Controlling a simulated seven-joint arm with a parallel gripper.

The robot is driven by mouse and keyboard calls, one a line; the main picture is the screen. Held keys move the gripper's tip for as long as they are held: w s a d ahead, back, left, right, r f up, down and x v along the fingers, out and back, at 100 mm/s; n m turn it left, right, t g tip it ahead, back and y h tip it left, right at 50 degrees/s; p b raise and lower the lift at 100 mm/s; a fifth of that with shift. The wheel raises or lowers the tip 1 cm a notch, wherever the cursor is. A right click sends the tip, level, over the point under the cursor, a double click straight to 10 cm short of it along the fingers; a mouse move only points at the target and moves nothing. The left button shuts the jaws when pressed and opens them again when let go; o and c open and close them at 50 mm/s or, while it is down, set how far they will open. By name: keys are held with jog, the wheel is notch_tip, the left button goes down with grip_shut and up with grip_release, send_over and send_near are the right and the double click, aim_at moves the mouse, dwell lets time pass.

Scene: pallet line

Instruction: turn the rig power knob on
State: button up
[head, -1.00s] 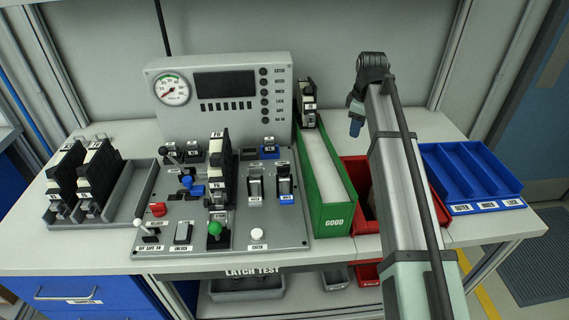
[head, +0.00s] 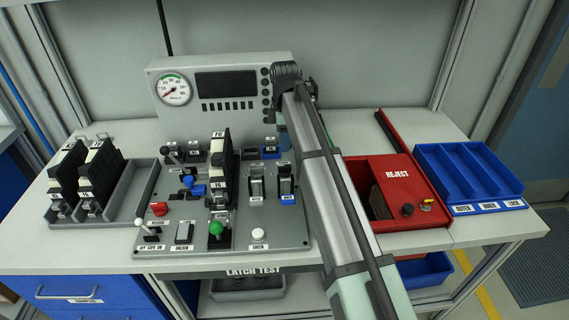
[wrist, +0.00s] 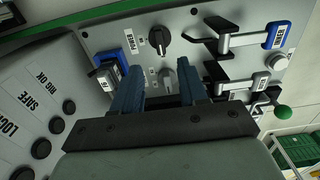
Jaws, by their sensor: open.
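In the wrist view, a grey control panel (wrist: 205,52) fills the middle. A black knob (wrist: 159,39) sits near its far edge, and a grey knob (wrist: 168,80) shows between my fingers. In the head view my gripper (head: 281,119) is over the panel's back right, and my arm hides the knobs there.
A blue switch (wrist: 106,70) is left of my fingers; levers with blue (wrist: 277,35) and green ends (wrist: 281,111) are right. The gauge console (head: 223,64) stands behind the panel.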

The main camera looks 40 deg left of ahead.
aim_at(285, 165)
notch_tip(285, 165, down, 10)
jog(key=shift+r, duration=0.1)
dwell(0.4)
jog(key=shift+c, duration=0.2)
grip_shut()
